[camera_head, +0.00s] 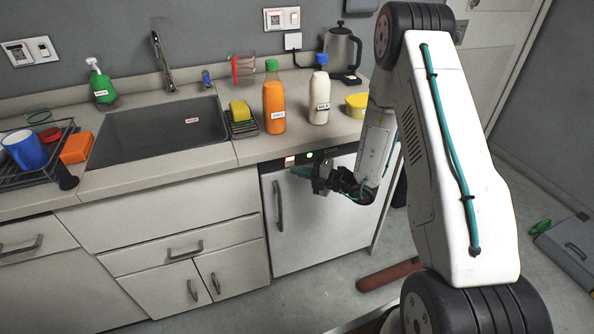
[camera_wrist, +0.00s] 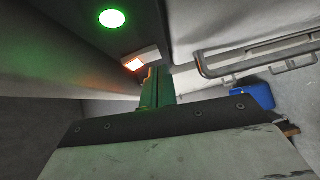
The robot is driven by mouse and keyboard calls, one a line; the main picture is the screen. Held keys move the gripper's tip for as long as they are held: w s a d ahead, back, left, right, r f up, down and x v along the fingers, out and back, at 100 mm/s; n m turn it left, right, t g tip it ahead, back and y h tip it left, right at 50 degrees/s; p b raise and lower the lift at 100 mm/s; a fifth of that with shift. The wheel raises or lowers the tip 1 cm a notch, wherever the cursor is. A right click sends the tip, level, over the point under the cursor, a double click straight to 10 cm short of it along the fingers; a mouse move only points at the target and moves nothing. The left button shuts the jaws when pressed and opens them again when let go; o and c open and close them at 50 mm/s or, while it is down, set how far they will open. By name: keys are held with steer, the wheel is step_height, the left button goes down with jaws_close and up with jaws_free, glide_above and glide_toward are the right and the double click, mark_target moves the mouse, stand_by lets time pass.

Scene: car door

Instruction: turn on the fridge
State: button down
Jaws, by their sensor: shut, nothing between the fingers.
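The fridge (camera_head: 318,225) is the grey-white door unit under the counter's right end, with a dark vertical handle (camera_head: 279,205). Its dark top strip carries a round green light (camera_head: 309,155) and an orange-lit switch (camera_head: 290,160). In the wrist view the green light (camera_wrist: 112,18) glows at the upper left, and the switch (camera_wrist: 140,60) shows orange on a pale housing. My gripper (camera_head: 296,171) is shut and empty in front of the strip. In the wrist view its green fingertips (camera_wrist: 154,72) are at or very near the switch; contact cannot be told.
The counter above holds an orange juice bottle (camera_head: 274,105), a milk bottle (camera_head: 319,98), a kettle (camera_head: 342,52) and a sink (camera_head: 150,132). Drawers (camera_head: 185,242) stand left of the fridge. A reddish-brown object (camera_head: 389,274) lies on the floor nearby.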

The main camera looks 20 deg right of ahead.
steer(key=s+a+f+v, duration=0.1)
steer(key=f+v, duration=0.1)
steer(key=v, duration=1)
steer(key=shift+s, duration=0.3)
